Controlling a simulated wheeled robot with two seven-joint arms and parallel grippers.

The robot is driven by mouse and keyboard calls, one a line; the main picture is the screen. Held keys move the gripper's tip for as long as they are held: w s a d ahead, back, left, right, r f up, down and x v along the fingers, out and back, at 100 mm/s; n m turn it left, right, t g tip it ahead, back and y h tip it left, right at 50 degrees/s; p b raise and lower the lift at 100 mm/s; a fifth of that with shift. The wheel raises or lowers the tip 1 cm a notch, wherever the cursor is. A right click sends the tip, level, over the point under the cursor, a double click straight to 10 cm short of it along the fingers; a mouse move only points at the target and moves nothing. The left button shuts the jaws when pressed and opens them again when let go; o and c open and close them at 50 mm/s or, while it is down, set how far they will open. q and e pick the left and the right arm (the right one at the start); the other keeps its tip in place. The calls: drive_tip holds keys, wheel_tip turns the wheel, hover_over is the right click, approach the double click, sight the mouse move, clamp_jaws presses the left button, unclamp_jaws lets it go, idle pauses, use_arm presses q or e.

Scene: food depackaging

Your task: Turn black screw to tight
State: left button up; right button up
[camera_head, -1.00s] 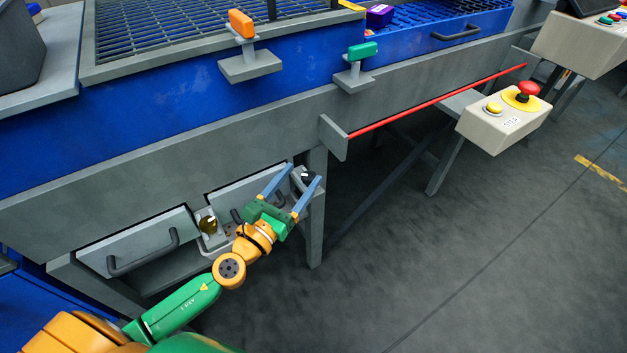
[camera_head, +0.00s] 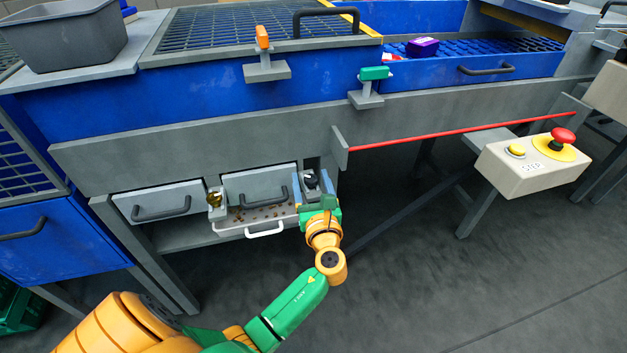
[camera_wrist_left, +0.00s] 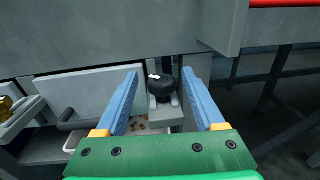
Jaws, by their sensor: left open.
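The black screw (camera_wrist_left: 162,87) is a round dark knob on a small grey bracket under the machine's frame. In the left wrist view it sits between the two blue fingers of my left gripper (camera_wrist_left: 160,95), which is open around it, with gaps on both sides. In the head view the black screw (camera_head: 310,181) shows at the right end of the drawers, between the fingertips of my left gripper (camera_head: 313,188). My right gripper is not in view.
A brass knob (camera_head: 214,200) sits between two grey drawers. A tray with a white handle (camera_head: 265,229) and brown crumbs juts out beside the gripper. A red bar (camera_head: 460,132) and a control box with a red button (camera_head: 563,135) are at right.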

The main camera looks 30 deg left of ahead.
use_arm(q)
drive_tip(key=shift+w+a, duration=0.2)
drive_tip(key=shift+w, duration=0.1)
drive_tip(key=shift+r, duration=0.1)
clamp_jaws()
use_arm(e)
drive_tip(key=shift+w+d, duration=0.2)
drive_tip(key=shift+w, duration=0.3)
